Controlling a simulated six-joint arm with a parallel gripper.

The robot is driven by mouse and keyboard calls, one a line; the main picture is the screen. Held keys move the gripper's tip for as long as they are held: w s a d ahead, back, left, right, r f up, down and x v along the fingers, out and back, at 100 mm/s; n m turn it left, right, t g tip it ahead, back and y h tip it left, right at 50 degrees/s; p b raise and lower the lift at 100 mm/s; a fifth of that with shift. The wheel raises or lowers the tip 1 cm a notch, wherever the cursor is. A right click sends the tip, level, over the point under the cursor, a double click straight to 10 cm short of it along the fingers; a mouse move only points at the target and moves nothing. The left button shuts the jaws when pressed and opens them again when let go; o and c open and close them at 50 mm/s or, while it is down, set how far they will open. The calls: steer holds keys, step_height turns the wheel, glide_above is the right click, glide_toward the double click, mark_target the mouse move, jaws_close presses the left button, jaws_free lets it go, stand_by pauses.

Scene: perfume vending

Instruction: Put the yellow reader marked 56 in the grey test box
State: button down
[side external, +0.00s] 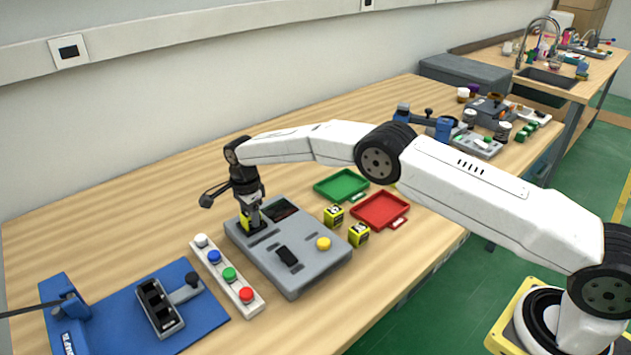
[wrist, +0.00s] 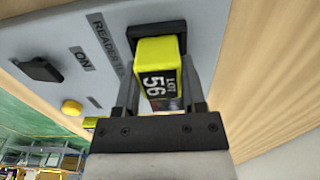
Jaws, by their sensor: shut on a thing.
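The yellow reader marked 56 (wrist: 158,72) is between the fingers of my gripper (wrist: 160,95) in the wrist view. Its label reads "LOT 56". Its far end is at the dark slot (wrist: 158,32) of the grey test box (side external: 290,262); how deep it sits in the slot cannot be told. In the side view my gripper (side external: 248,205) points down over the left part of the box, shut on the reader (side external: 249,220). The box also carries a small screen, a black switch (side external: 288,256) and a yellow button (side external: 323,243).
Two other yellow readers (side external: 334,215) (side external: 358,234) stand right of the box. A green tray (side external: 342,197) and a red tray (side external: 380,224) lie beyond them. A strip of coloured buttons (side external: 238,289) and a blue fixture (side external: 205,329) lie on the left. Bare table lies behind the box.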

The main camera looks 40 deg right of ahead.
jaws_free()
stand_by(0.3)
steer(key=shift+r, duration=0.1)
steer(key=shift+r, duration=3.4)
